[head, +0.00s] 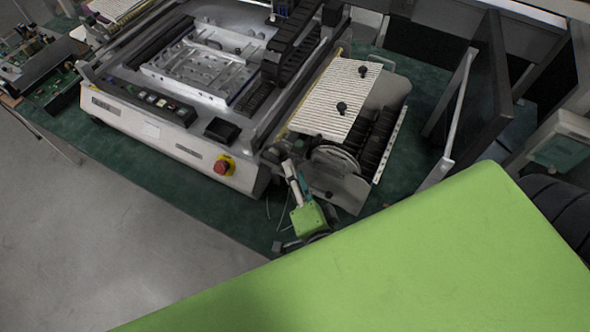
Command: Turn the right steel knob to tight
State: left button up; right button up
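No steel knob can be made out for certain in the head view. Two small dark knobs, an upper one (363,71) and a lower one (341,106), stand on a pale ribbed plate (325,88) at the machine's right side. A round metal disc (334,158) sits below that plate. What appears to be my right gripper (300,204), small with green and pale parts, is at the machine's front right corner, just left of the disc. Its fingers are too small to read, and I cannot tell whether it touches anything. My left gripper is not in view.
The machine (180,145) has a red button (223,165) and a row of small buttons on its front. It stands on a dark green tabletop (225,225). Dark upright panels (490,85) stand at the right. My large green arm link covers the lower right. Grey floor is clear at lower left.

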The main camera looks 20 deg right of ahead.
jog(key=shift+w+f, duration=0.15)
jog(key=shift+w, duration=0.25)
jog(key=shift+s, duration=0.1)
grip_shut()
jog(key=shift+f+m+t+h+b, duration=0.25)
jog(key=shift+m+t+b, duration=1.05)
jog(key=shift+b, duration=3.25)
jog(key=shift+f+m+t+h+b, duration=0.25)
jog(key=shift+m+t+b, duration=1)
jog(key=shift+b, duration=3.25)
jog(key=shift+m+g, duration=0.25)
